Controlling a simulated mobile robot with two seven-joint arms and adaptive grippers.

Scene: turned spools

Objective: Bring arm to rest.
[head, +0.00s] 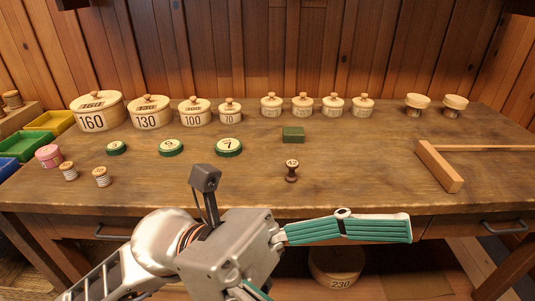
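My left arm comes in from the lower left, and its gripper (310,240) is in front of the workbench's front edge, low in the head view. One long finger with a teal ribbed pad points right. A bit of the other teal finger shows at the bottom edge, well apart from it, and its tip is cut off. Nothing shows between the fingers. A dark bracket stands up from the gripper body. The workbench (370,175) lies behind the gripper. My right gripper is out of view.
Lidded round boxes (195,114) line the back. Green discs (228,147), a green block (293,135) and a dark turned spool (291,170) stand mid-bench. Thread spools (102,177) and coloured trays (22,146) are left. A wooden T-shaped piece (440,167) lies right. A round box (337,268) sits below.

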